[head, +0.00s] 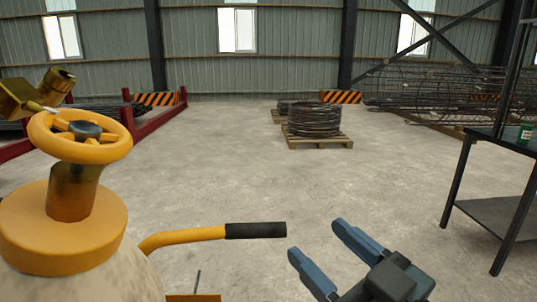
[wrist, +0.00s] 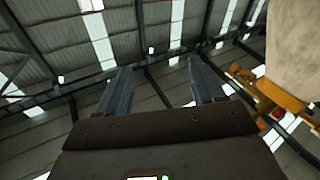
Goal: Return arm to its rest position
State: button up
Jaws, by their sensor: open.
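My gripper (head: 328,257) shows at the lower right of the head view, with its two blue-grey fingers apart and nothing between them. In the wrist view my gripper (wrist: 158,88) is also open and empty, with its fingers pointing up toward the roof. In the head view it is just right of the black grip of a yellow handle (head: 190,236), apart from it in the picture. The rest of my arm is mostly out of view.
A gas cylinder with a yellow handwheel (head: 110,150) stands close at the left. A dark metal table (head: 490,205) stands at the right. Wire coils on a pallet (head: 315,142) and rebar cages (head: 430,90) are further back. The concrete floor in the middle is clear.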

jog(key=s+d+f+m+h, duration=0.4)
jog(key=s+f, duration=0.2)
jog(key=f, duration=0.1)
jog(key=s+d+f+m+h, duration=0.4)
jog(key=s+f, duration=0.3)
jog(key=s+d+f+h, duration=0.1)
jog(key=s+d, duration=0.2)
jog(key=s, duration=0.7)
jog(key=s+d+f+g+h, duration=0.1)
jog(key=s+d, duration=0.2)
jog(key=s, duration=0.6)
jog(key=shift+s+m+g+h+p, duration=0.3)
jog(key=shift+s+p, duration=0.1)
jog(key=shift+p, duration=0.05)
